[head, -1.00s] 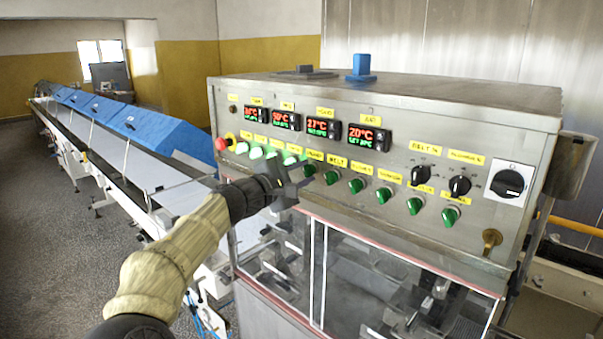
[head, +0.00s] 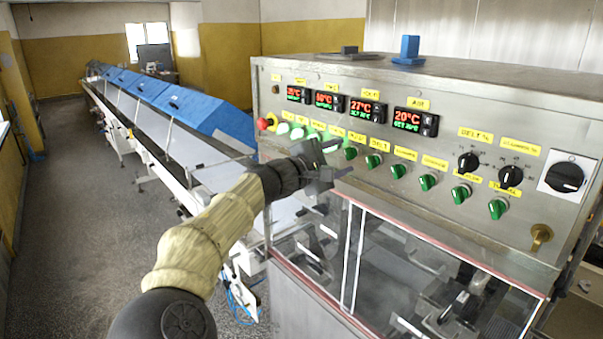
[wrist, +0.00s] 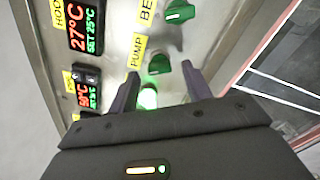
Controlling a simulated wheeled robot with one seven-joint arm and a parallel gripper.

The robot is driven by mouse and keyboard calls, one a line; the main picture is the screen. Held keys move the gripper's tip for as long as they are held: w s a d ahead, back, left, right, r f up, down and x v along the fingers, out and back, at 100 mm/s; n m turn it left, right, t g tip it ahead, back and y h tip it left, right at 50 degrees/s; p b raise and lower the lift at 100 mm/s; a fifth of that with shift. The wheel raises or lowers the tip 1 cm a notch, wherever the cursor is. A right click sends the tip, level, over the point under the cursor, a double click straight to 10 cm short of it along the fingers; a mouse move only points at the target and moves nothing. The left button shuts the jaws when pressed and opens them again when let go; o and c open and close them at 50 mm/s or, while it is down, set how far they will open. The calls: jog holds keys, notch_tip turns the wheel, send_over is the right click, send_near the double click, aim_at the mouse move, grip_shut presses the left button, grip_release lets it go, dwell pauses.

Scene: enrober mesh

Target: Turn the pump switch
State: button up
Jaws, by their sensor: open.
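The pump switch (head: 350,153) is a small green knob in the lower row of the steel control panel (head: 520,225), and it is unlit. In the wrist view the pump switch (wrist: 158,65) shows beside its yellow PUMP label (wrist: 137,51). My gripper (head: 336,158) is in front of the panel, close to the pump switch in the head view. In the wrist view my gripper (wrist: 160,72) is open, with its two dark fingers on either side of the pump switch. I cannot tell whether they touch it.
A lit green switch (wrist: 148,98) is right beside the pump switch, between the fingers in the wrist view. The belt switch (head: 374,161) is on the other side. A red button (head: 264,124) is at the panel's left end. A long conveyor (head: 190,150) runs back on the left.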

jog(key=b+v, duration=0.4)
jog(key=v, duration=1.2)
jog(key=shift+b, duration=0.4)
jog(key=d+f+m+g+y, duration=0.25)
jog(key=d+f, duration=0.55)
jog(key=f, duration=0.4)
jog(key=d+f+m+g+y, duration=0.1)
jog(key=d+f+g+y, duration=0.25)
jog(key=d+f, duration=0.7)
jog(key=s+f+m+g+y, duration=0.2)
jog(key=s+f+m+y, duration=0.3)
jog(key=f, duration=0.5)
jog(key=s+a+f+m+y, duration=0.1)
jog(key=s+a+m, duration=0.1)
jog(key=s, duration=0.5)
jog(key=s+a+f+m+y, duration=0.2)
jog(key=s+m, duration=0.1)
jog(key=s, duration=0.4)
jog(key=shift+s+y, duration=0.2)
jog(key=shift+y, duration=0.1)
